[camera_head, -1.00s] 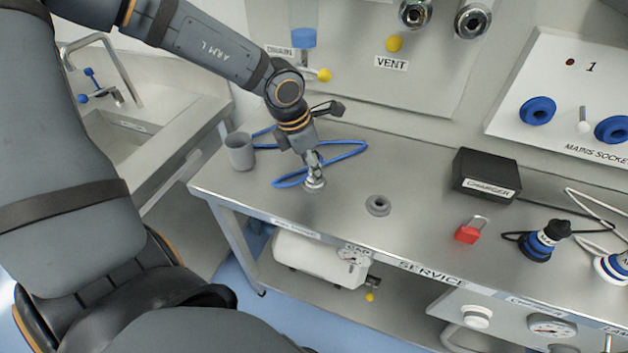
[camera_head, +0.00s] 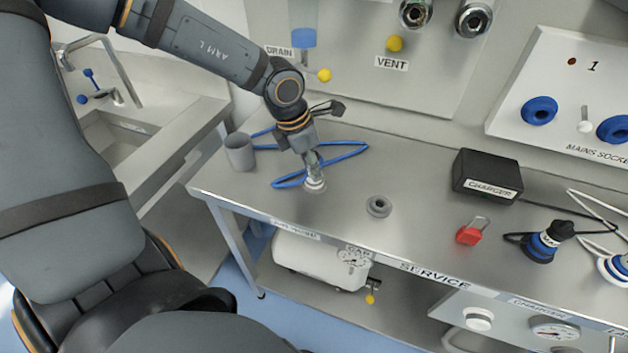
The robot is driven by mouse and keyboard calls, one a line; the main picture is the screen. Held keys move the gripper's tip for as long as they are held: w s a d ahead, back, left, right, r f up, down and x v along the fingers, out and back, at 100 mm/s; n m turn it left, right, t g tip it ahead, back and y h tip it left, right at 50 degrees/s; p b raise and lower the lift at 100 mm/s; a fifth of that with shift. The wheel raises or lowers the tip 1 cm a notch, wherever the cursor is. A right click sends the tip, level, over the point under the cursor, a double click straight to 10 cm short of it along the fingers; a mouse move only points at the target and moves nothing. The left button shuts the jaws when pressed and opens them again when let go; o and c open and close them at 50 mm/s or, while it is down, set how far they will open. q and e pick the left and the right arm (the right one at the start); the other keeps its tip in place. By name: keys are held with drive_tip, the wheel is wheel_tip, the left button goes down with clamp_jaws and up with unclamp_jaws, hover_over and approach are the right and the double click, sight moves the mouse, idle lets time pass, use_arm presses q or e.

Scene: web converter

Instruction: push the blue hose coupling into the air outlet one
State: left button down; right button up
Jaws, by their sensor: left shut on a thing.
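My left gripper (camera_head: 313,168) points down at the bench top, to the left of its middle. It is shut on the metal hose coupling (camera_head: 316,186), whose lower end is at or just above the bench surface; I cannot tell whether it touches. The blue hose (camera_head: 345,156) lies in a loop on the bench behind and around the gripper. Two round metal outlets show at the top edge, a left one (camera_head: 415,12) and a right one (camera_head: 473,18). Their number labels are out of view, so I cannot tell which is one. My right gripper is not in view.
A grey cup (camera_head: 240,152) stands left of the gripper. A grey ring (camera_head: 379,206), red padlock (camera_head: 471,232), black charger (camera_head: 487,176) and blue-black plug (camera_head: 542,244) lie to the right. Yellow knobs jut from the back panel (camera_head: 440,85). The bench front is clear.

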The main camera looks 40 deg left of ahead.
use_arm(q)
drive_tip(key=shift+r, duration=0.1)
drive_tip(key=shift+w+d+r+p+v, duration=0.2)
drive_tip(key=shift+p+v, duration=0.55)
drive_tip(key=shift+v, duration=0.55)
drive_tip(key=shift+w+d+f+p+v, duration=0.1)
drive_tip(key=shift+w+p+v, duration=0.25)
drive_tip(key=shift+p+v, duration=0.7)
drive_tip(key=shift+w+d+r+p+v, duration=0.2)
drive_tip(key=shift+p+v, duration=0.25)
drive_tip(key=shift+v, duration=1.1)
drive_tip(key=shift+f, duration=0.15)
